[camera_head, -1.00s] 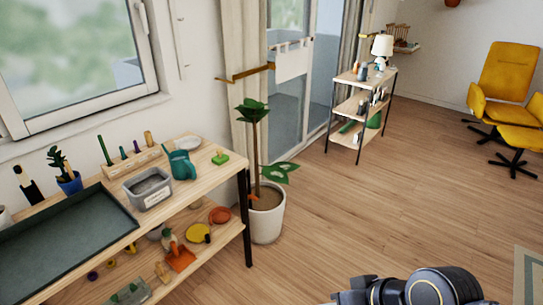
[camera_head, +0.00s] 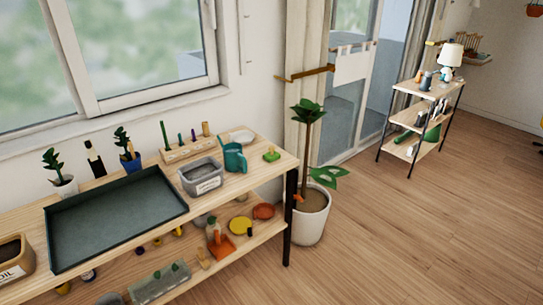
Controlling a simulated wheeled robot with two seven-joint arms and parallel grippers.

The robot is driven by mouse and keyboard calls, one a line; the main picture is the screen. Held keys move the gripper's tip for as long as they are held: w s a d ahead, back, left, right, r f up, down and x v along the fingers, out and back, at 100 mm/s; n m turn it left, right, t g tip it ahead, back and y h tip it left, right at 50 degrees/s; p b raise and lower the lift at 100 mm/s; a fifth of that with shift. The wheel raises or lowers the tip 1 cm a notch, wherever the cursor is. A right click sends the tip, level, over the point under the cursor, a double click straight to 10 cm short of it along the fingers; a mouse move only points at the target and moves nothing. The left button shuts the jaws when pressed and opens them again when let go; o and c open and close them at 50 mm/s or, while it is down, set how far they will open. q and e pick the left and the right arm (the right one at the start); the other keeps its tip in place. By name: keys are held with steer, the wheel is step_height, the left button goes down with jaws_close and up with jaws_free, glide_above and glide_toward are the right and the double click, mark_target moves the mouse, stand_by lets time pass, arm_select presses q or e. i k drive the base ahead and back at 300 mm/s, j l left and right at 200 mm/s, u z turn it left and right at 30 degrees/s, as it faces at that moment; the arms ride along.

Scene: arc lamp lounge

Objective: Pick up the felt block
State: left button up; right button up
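I cannot clearly make out a felt block. A small green piece (camera_head: 271,155) lies at the right end of the wooden potting bench (camera_head: 262,177), but I cannot tell whether it is felt. Small items on the far shelf unit (camera_head: 408,121) are too small to identify. Neither of my grippers is in view.
The bench top holds a dark tray (camera_head: 118,218), a grey bin (camera_head: 201,177) and a teal watering can (camera_head: 234,157). Its lower shelf holds several small items. A potted plant (camera_head: 312,222) stands at its right end. The wooden floor (camera_head: 420,235) to the right is clear.

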mark_target(273, 155)
steer(key=i+u, duration=0.1)
steer(key=u, duration=0.25)
steer(key=i+l+u, duration=0.1)
steer(key=u, duration=0.3)
steer(key=i+l+u, duration=0.1)
steer(key=u, duration=0.25)
steer(key=i+l+u, duration=0.15)
steer(key=l, duration=0.25)
steer(key=i+l+u, duration=0.15)
steer(key=l, duration=0.2)
steer(key=i+l+u, duration=0.15)
steer(key=l, duration=0.25)
steer(key=l+u, duration=0.15)
steer(key=l, duration=0.3)
steer(key=i+l+u, duration=0.15)
steer(key=l, duration=0.25)
steer(key=i+l, duration=0.1)
steer(key=l, duration=0.5)
steer(key=i+l, duration=0.1)
steer(key=l, duration=0.55)
